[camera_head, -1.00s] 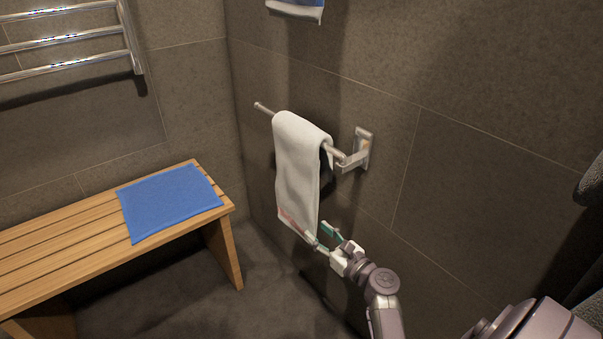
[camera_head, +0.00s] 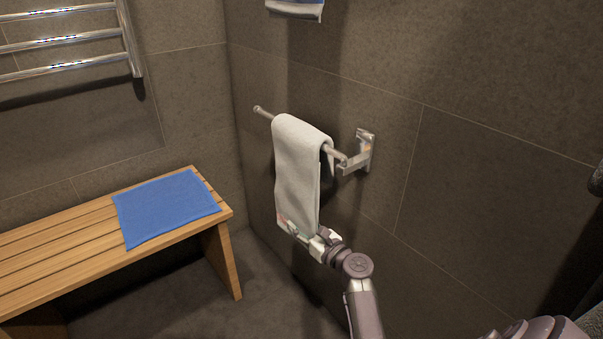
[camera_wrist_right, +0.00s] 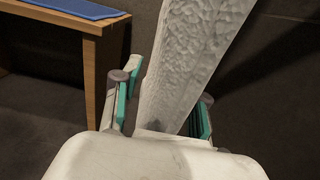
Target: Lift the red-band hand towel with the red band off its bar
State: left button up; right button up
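The white hand towel (camera_head: 297,175) hangs folded over the metal bar (camera_head: 263,112) on the wall in the head view. A bit of its red band (camera_head: 281,219) shows at the lower left, partly covered by my gripper. My right gripper (camera_head: 300,234) is at the towel's lower hem. In the right wrist view the towel (camera_wrist_right: 185,70) hangs down between the two teal-padded fingers of the gripper (camera_wrist_right: 162,108). The fingers stand apart, with a visible gap on the left side of the towel. My left gripper is not in view.
A wooden bench (camera_head: 70,240) with a blue folded towel (camera_head: 165,207) stands to the left. The bar's wall bracket (camera_head: 364,150) is right of the towel. The floor between is clear.

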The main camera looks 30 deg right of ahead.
grip_shut()
jog(key=shift+r, duration=0.15)
